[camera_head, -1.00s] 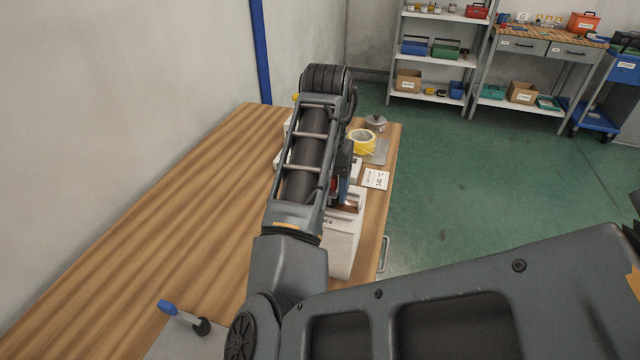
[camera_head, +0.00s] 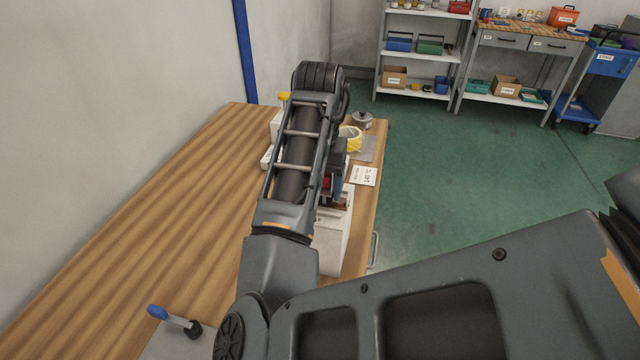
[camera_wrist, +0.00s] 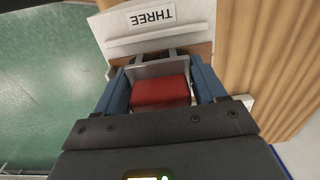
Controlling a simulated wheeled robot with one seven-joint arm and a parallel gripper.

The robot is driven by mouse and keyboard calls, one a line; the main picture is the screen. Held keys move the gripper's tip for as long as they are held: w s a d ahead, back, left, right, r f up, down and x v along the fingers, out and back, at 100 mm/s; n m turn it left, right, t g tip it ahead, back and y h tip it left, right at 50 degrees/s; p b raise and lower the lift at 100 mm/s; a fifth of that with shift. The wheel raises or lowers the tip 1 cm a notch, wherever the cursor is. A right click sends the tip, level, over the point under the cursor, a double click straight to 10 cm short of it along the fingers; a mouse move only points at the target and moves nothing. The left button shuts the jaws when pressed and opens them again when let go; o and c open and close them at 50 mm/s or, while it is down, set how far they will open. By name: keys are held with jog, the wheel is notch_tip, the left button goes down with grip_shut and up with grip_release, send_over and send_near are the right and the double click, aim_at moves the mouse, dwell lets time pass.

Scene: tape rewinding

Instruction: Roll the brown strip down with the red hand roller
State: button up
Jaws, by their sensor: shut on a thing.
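The red hand roller (camera_wrist: 160,92) sits between the two blue fingers of my gripper (camera_wrist: 162,80) in the wrist view, in a pale grey frame. The gripper is shut on it. A little of the red shows beside my arm in the head view (camera_head: 327,182). The roller is over or on a white block (camera_head: 331,248); I cannot tell whether it touches. A small brown patch, likely the brown strip (camera_head: 341,202), shows on the block near the gripper. Most of the strip is hidden by my arm and gripper.
A white label reading THREE (camera_wrist: 153,17) lies beyond the roller. A yellow tape roll (camera_head: 351,138), a grey lidded pot (camera_head: 362,121) and a white card (camera_head: 363,176) are at the table's right side. A blue-handled tool (camera_head: 170,318) lies at the front. The table's left is clear.

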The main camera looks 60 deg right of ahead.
jog(key=shift+w+a+f, duration=0.1)
jog(key=shift+w+a, duration=0.15)
jog(key=shift+w, duration=0.45)
jog(key=shift+w+a+f, duration=0.1)
jog(key=shift+w+a, duration=0.1)
jog(key=shift+w, duration=0.45)
jog(key=shift+s, duration=0.15)
jog(key=shift+s+d+r, duration=0.1)
jog(key=shift+s+d, duration=0.15)
jog(key=shift+s, duration=0.45)
jog(key=shift+s+d+r, duration=0.1)
jog(key=shift+s+d, duration=0.15)
jog(key=shift+s, duration=0.45)
jog(key=shift+r, duration=4)
jog(key=shift+s, duration=0.1)
